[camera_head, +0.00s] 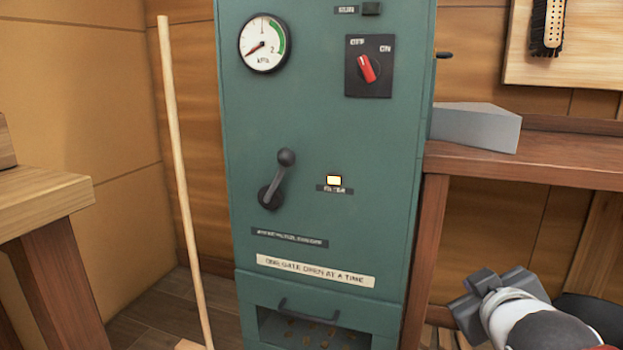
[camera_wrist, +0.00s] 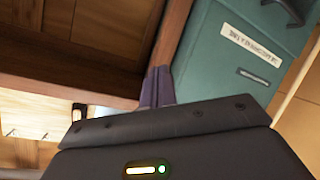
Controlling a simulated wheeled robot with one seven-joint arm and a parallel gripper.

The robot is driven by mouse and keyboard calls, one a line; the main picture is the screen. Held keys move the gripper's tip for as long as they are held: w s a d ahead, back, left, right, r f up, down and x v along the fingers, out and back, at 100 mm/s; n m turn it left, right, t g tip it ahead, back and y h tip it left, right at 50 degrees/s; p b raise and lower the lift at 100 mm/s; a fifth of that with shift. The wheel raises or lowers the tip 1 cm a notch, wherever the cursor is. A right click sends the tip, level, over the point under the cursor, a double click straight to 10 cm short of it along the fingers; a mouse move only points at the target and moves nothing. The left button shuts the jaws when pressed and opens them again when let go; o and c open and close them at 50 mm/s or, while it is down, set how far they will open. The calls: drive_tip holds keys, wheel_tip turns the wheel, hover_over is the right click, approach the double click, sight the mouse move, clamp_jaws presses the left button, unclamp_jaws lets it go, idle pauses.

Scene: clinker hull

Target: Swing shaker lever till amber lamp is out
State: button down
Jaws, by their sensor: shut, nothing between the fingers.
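The shaker lever (camera_head: 280,178) is a dark grey arm with a ball knob on the front of the green cabinet (camera_head: 330,120). It points up and leans slightly right from its round hub. The amber lamp (camera_head: 334,181), right of the lever above a small label, is lit with a pale yellow glow. My gripper (camera_head: 484,291) is at the lower right in the head view, right of the cabinet and well away from the lever. Its fingers (camera_wrist: 157,87) are together and empty in the wrist view. The lever and lamp are not visible in the wrist view.
A gauge (camera_head: 265,43) and a red rotary switch (camera_head: 369,67) are higher on the cabinet. A wooden pole (camera_head: 178,150) stands left of it. A wooden bench (camera_head: 530,160) bearing a grey wedge (camera_head: 475,127) is at right. A drawer handle (camera_head: 308,314) is low.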

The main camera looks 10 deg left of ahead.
drive_tip(key=w+a+r+n+t+y, duration=0.2)
drive_tip(key=w+a+r+n, duration=0.1)
drive_tip(key=w, duration=0.1)
drive_tip(key=n+g+y+b, duration=0.3)
drive_tip(key=n+y+b, duration=0.1)
drive_tip(key=n+y, duration=1.2)
approach(292, 163)
drive_tip(key=shift+n+h, duration=0.4)
drive_tip(key=shift+h, duration=0.1)
drive_tip(key=x, duration=0.4)
drive_tip(key=p+x, duration=0.1)
drive_tip(key=x, duration=0.2)
drive_tip(key=shift+s+d+r, duration=0.1)
drive_tip(key=shift+s+r, duration=0.05)
drive_tip(key=shift+r, duration=0.15)
